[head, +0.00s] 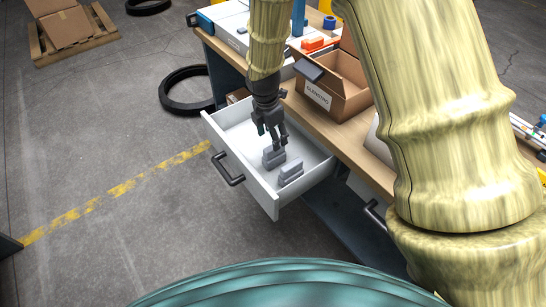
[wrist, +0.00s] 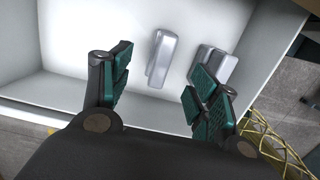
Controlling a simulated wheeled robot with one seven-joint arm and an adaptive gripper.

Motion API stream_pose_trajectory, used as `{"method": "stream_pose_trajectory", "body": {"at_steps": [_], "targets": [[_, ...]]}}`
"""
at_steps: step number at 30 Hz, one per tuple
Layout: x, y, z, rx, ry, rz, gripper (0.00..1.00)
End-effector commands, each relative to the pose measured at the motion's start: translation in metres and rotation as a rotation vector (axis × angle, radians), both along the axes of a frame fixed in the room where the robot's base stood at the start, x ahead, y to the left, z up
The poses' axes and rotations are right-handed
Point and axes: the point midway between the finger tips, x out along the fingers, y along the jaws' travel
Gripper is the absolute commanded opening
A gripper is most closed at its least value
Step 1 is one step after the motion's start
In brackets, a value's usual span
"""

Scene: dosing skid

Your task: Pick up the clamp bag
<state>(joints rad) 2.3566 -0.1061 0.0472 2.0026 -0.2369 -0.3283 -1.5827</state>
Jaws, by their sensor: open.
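Two small grey bag-like pieces lie apart on the floor of the open white drawer (head: 232,128). In the head view one grey piece (head: 273,158) is just below my gripper (head: 271,138), and the other grey piece (head: 290,174) lies nearer the drawer front. No label shows which one is the clamp bag. In the wrist view my gripper (wrist: 155,78) is open and empty, its green-padded fingers spread. One grey piece (wrist: 160,58) shows between the fingers and beyond them. The other (wrist: 219,65) is partly hidden behind the right finger.
The drawer walls surround the gripper closely; its dark handle (head: 228,170) faces the floor aisle. An open cardboard box (head: 342,101) stands on the wooden bench (head: 299,106) beside the drawer. A black ring (head: 187,92) lies on the floor behind.

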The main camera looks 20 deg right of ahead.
Motion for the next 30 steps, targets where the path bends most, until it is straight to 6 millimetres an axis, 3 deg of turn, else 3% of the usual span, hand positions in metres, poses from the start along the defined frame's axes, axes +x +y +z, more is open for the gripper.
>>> {"method": "stream_pose_trajectory", "body": {"at_steps": [6, 17, 30], "targets": [[0.0, -0.003, -0.029, -0.001, 0.003, 0.001, 0.61], [0.001, -0.003, -0.048, -0.001, 0.002, 0.004, 0.61], [0.001, -0.008, -0.091, -0.001, 0.002, 0.004, 0.61]]}}
